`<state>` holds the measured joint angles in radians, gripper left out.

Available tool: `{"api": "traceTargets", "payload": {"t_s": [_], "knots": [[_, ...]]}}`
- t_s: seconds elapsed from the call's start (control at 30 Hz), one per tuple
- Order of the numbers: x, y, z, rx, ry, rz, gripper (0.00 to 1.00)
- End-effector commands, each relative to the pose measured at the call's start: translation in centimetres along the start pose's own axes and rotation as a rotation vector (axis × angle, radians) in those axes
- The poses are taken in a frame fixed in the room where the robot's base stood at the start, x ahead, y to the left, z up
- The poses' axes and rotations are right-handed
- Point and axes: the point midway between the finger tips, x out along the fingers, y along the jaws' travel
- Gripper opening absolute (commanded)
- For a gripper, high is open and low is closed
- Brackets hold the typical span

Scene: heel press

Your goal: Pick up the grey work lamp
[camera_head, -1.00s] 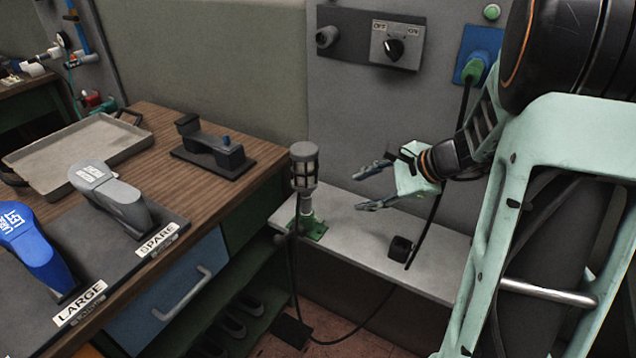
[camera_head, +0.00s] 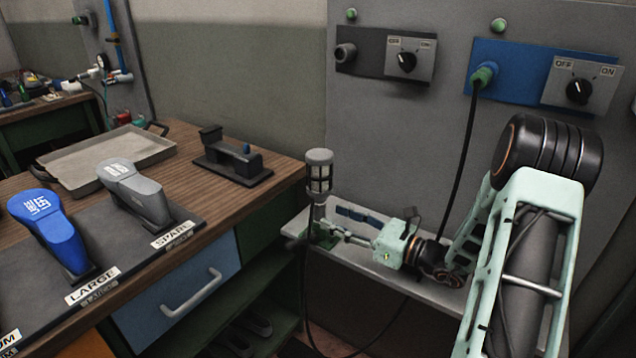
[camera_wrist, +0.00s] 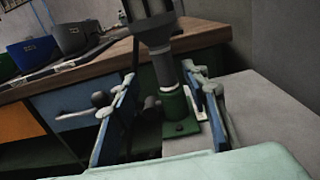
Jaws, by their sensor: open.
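The grey work lamp (camera_head: 319,175), with a caged head on a slim stem, stands upright on a green base on the grey shelf. In the wrist view its stem (camera_wrist: 163,68) and green base (camera_wrist: 178,112) show between my fingers, with its head cut off by the top edge. My gripper (camera_head: 334,222) is low beside the stem, coming from the right. In the wrist view my gripper (camera_wrist: 160,85) is open, a finger on each side of the lamp. I see gaps between fingers and stem; whether the fingertips touch the base, I cannot tell.
The grey shelf (camera_head: 408,283) runs along the wall panel. The wooden bench (camera_head: 275,172) stands close on the left, with a black fixture (camera_head: 232,164) near its corner. A black cable (camera_head: 463,150) hangs from the blue panel behind my arm.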

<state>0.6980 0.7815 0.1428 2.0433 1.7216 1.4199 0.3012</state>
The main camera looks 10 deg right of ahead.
Motion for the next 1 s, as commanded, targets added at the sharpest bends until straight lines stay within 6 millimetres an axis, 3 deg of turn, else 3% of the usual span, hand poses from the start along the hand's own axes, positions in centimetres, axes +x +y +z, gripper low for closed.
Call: {"api": "traceTargets", "payload": {"t_s": [0.27, 0.53, 0.77, 1.0], "knots": [[1.9, -0.1, 0.0, 0.0, 0.001, 0.002, 0.42], [5.7, -0.6, 0.1, -0.001, 0.003, 0.003, 0.42], [6.2, -0.7, 0.1, 0.0, 0.003, 0.0, 0.42], [6.2, -0.7, 0.1, -0.001, 0.003, 0.001, 0.19]]}}
